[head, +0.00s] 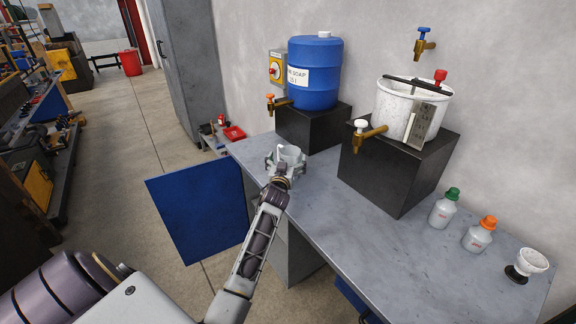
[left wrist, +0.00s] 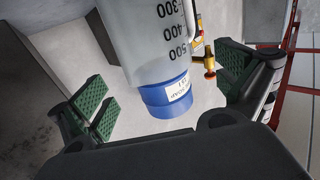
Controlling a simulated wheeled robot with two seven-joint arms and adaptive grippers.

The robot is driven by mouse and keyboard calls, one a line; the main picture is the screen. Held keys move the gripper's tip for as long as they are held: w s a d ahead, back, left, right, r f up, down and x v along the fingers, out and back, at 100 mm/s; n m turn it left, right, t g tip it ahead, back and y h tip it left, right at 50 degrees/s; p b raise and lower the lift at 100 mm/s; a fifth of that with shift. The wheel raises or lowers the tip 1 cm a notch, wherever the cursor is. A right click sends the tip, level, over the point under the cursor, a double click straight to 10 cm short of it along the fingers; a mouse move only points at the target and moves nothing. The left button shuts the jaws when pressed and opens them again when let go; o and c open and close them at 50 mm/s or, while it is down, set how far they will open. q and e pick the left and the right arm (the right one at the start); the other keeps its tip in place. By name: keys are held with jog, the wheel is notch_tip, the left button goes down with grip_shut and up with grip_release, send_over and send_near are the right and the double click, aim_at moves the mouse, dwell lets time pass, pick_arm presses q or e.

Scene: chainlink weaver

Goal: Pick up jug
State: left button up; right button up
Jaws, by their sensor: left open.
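The jug (head: 292,153), a small pale measuring vessel, stands on the grey bench near its left end, below the blue barrel's tap. In the left wrist view the jug (left wrist: 150,45) is large and translucent, with black marks 300, 400 and 500 and a handle on its right side. My left gripper (head: 286,163) is at the jug, its fingers spread to either side. In the left wrist view the green-padded fingers are apart, with gaps between them and the jug. My right gripper is not in view.
A blue soap barrel (head: 315,75) with an orange tap stands on a black block behind the jug. A white bucket (head: 395,105) with a brass tap (head: 368,135) stands on another block to the right. Two bottles (head: 444,208) (head: 480,235) and a white cup (head: 531,262) stand further right.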

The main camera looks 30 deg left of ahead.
pick_arm(q)
jog(key=shift+w+a, duration=0.2)
jog(key=shift+w, duration=0.45)
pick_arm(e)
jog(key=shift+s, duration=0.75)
pick_arm(q)
jog(key=shift+a, duration=0.1)
